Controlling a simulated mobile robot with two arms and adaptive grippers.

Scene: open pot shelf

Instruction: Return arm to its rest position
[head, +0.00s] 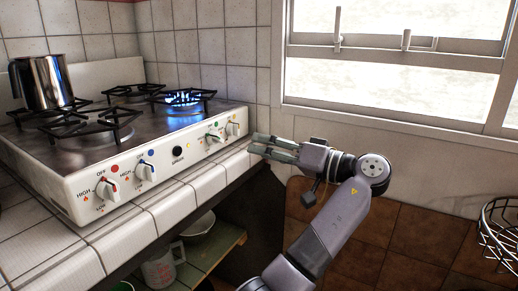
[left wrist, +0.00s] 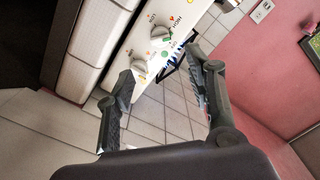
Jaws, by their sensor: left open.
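My left arm (head: 343,215) rises from the bottom of the head view and bends at the elbow towards the stove. My left gripper (head: 262,145) points left, close to the front right corner of the stove (head: 165,165). In the left wrist view the same gripper (left wrist: 160,95) has its two fingers spread apart with nothing between them. The stove's knobs (left wrist: 150,45) show beyond the fingers in that view. My right gripper is not in either view.
A blue flame burns on the back right burner (head: 183,98). A metal pot (head: 42,82) stands on a left burner. A low shelf (head: 205,255) under the counter holds a measuring cup (head: 160,268) and a bowl (head: 198,225). A wire basket (head: 500,235) is at far right.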

